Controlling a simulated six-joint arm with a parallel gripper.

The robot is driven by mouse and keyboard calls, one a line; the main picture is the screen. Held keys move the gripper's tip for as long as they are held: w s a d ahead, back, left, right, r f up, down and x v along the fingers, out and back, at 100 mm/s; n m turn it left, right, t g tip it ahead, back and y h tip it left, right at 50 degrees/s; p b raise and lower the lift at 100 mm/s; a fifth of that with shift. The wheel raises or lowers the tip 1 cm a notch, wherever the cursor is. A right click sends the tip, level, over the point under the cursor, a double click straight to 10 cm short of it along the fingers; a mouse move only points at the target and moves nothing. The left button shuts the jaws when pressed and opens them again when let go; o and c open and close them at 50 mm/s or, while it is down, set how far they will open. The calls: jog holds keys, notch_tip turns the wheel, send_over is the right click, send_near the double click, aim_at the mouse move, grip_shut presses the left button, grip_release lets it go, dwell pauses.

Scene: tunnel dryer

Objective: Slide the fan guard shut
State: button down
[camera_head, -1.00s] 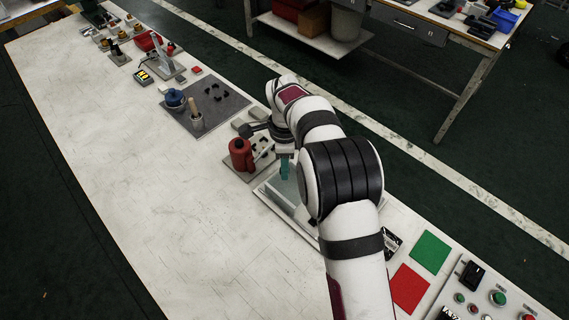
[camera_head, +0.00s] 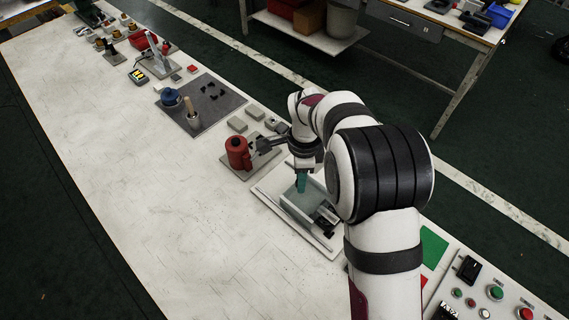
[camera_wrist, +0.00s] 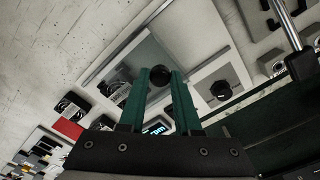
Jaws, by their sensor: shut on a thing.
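The fan guard (camera_head: 297,207) is a pale, see-through cover on a light base plate (camera_head: 268,192) on the bench. In the wrist view the guard (camera_wrist: 185,28) shows as a grey, glassy panel along a rail, with a round black knob (camera_wrist: 160,76). My gripper (camera_head: 301,187) points down at the guard from above. In the wrist view its teal fingers (camera_wrist: 159,78) are closed on the black knob. Dark parts (camera_head: 326,217) show at the right end of the base plate. My arm covers some of the plate's right side.
A red can-shaped part (camera_head: 238,152) stands on a grey plate just left of the guard. A dark mat (camera_head: 205,112) with a blue pot lies farther left. A green square (camera_head: 433,247) and a button panel (camera_head: 478,285) are at the right. The bench front is clear.

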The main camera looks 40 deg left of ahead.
aim_at(321, 205)
jog(key=d, duration=0.6)
jog(key=shift+d, duration=0.4)
jog(key=c, duration=0.6)
grip_release()
notch_tip(321, 205, up, 16)
jog(key=shift+f, duration=0.1)
